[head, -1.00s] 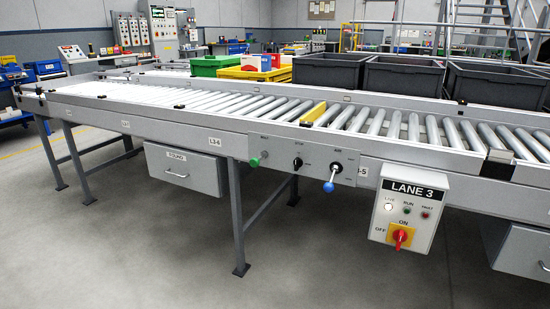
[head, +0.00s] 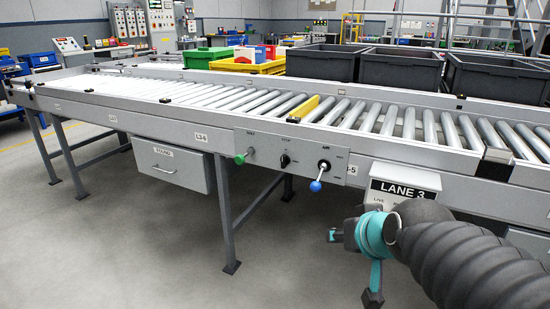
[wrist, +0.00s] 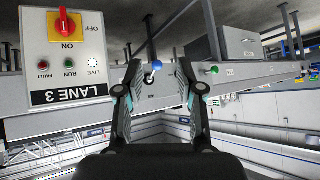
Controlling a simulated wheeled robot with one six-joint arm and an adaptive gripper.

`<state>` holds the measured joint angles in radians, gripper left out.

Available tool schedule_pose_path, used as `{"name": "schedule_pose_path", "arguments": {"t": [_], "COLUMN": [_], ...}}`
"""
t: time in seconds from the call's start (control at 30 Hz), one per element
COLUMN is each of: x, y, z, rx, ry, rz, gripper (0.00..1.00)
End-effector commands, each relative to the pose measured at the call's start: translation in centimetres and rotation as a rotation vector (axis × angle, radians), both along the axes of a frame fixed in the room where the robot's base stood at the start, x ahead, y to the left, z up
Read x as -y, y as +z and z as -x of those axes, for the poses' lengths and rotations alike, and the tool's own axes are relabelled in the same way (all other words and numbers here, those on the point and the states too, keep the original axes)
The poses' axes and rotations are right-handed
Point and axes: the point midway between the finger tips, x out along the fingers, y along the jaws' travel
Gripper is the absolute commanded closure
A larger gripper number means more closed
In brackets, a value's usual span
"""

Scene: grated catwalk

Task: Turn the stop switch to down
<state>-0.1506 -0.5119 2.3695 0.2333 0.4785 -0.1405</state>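A grey panel on the side of the conveyor holds a green knob (head: 240,158), a small black switch (head: 285,160) in the middle and a lever with a blue ball (head: 315,186) at right. The small label over the black switch seems to read STOP; its handle position is too small to tell. My gripper (wrist: 158,76) is open and empty, in front of and below the panel's right side in the head view. In the wrist view, which is upside down, the blue ball (wrist: 155,63) shows between the fingers and the green knob (wrist: 214,69) to the right. The black switch is apparently hidden behind a finger.
A LANE 3 box (head: 402,183) hangs right of the panel, partly hidden by my arm; its red rotary handle on yellow (wrist: 64,22) shows in the wrist view. A drawer (head: 172,165) and a leg (head: 228,215) stand under the conveyor. The floor in front is clear.

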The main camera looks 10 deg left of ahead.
Motion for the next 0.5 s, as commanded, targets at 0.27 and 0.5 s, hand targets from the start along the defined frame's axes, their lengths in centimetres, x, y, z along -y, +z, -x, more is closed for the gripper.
{"name": "schedule_pose_path", "arguments": {"t": [0.27,0.5], "x": [-9.2,-14.5], "y": [4.5,4.7], "z": [-13.1,-21.2], "rx": [0.330,0.552], "ry": [0.014,-0.149], "rz": [-0.127,-0.120], "gripper": [0.62,0.62]}}
